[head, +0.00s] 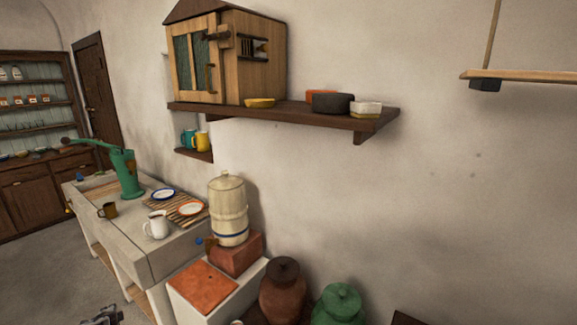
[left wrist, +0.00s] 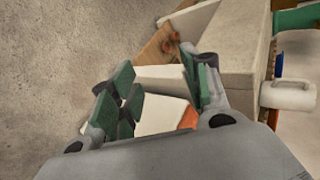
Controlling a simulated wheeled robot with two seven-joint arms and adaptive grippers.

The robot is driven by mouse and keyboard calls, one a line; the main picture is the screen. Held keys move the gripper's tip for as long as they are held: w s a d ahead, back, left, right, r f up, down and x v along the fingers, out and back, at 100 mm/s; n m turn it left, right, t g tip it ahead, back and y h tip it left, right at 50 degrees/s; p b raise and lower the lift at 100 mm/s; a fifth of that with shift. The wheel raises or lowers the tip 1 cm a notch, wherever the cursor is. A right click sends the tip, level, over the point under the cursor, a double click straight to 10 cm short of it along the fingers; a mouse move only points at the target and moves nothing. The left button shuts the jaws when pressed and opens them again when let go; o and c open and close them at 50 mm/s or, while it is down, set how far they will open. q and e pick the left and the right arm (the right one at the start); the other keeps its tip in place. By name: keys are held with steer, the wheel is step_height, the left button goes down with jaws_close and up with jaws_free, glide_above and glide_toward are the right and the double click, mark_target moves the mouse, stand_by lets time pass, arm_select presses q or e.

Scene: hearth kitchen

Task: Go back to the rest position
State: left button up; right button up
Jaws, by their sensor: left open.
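My left gripper (head: 103,317) shows only as a small dark piece at the bottom edge of the head view, low in front of the stone counter. In the left wrist view the left gripper (left wrist: 162,92) has its green-padded fingers spread apart, and I see nothing held between them. Pale surfaces and an orange patch show behind the fingers. My right gripper is in neither view.
The stone counter (head: 157,252) carries a green hand pump (head: 127,172), a white mug (head: 156,225) and plates. A water filter (head: 229,208) stands beside it. A wall shelf (head: 285,112) holds a wooden cabinet (head: 263,75). Floor (head: 50,275) left of the counter is clear.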

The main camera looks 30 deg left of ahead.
arm_select(q)
steer(key=s+f+m+h, duration=0.1)
steer(key=s+f, duration=0.2)
steer(key=s, duration=0.5)
steer(key=s+d+f+n+g+h, duration=0.1)
steer(key=s+d+f+h, duration=0.15)
steer(key=d+f, duration=0.9)
steer(key=s+d+f+h, duration=0.1)
steer(key=s+d+f, duration=0.2)
steer(key=d+f, duration=0.8)
steer(key=s+d+f+h+b, duration=0.1)
steer(key=d+f, duration=0.3)
steer(key=d, duration=1.1)
steer(key=s+d+f+n+h+b, duration=0.1)
steer(key=d+f, duration=0.3)
steer(key=d, duration=1.2)
steer(key=s+d+f+n+g+h+b, duration=0.1)
steer(key=d+f+h+b, duration=0.1)
steer(key=d, duration=1.3)
step_height(320, 180, down, 2)
steer(key=shift+s+d+f+h, duration=0.2)
steer(key=shift+s+h, duration=0.1)
steer(key=shift+h, duration=0.35)
steer(key=shift+r, duration=0.1)
